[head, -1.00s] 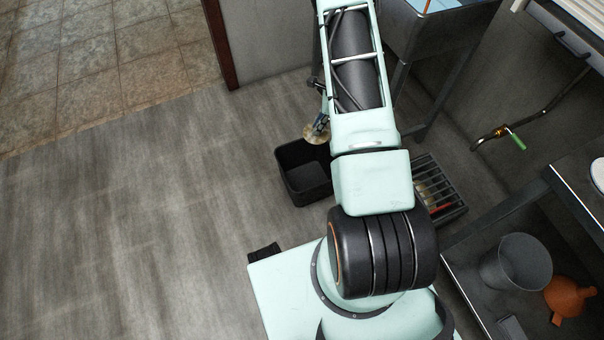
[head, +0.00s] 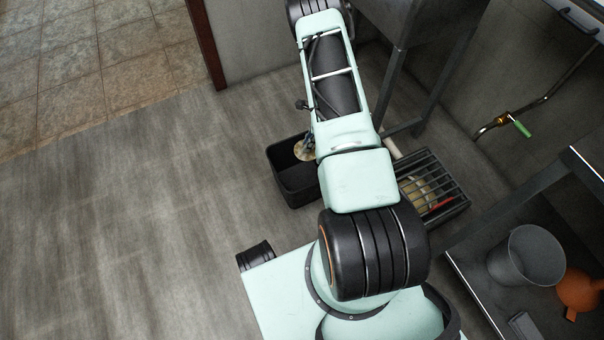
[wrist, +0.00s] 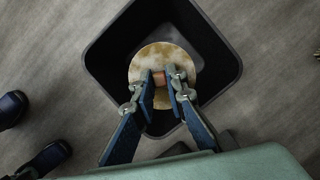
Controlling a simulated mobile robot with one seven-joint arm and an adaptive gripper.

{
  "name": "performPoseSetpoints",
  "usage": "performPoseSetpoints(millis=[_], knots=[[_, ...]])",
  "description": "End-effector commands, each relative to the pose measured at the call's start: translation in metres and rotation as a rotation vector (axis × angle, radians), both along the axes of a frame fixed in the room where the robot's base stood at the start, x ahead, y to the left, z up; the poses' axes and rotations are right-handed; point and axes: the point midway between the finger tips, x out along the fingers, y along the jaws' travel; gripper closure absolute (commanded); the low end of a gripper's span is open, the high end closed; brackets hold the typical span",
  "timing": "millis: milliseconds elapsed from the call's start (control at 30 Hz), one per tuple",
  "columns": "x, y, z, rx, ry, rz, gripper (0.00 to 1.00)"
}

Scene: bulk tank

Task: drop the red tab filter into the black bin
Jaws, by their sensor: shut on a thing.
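The red tab filter (wrist: 150,58) is a round, tan, stained disc with a small red tab (wrist: 159,77). In the wrist view my gripper (wrist: 162,80) is shut on the tab, and the filter shows inside the outline of the black bin (wrist: 218,58). In the head view the filter (head: 303,151) is over the opening of the black bin (head: 295,188), toward its back right. How far it is above the bin floor I cannot tell. My arm hides the bin's right edge and most of my gripper.
A slatted grate (head: 433,183) with pale and red items under its bars lies right of my arm. A grey sink stand (head: 440,60) is behind it. A shelf at right holds a grey bucket (head: 526,256) and an orange jug (head: 580,292). The floor at left is clear.

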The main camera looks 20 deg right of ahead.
Motion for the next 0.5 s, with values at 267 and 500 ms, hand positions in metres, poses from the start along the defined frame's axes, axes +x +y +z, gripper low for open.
performPoseSetpoints(millis=[267,500], knots=[[-0.0002,-0.0002,-0.0043,0.0,0.0,0.0,0.97],[-0.0002,-0.0002,-0.0041,0.0,0.0,0.0,0.67]])
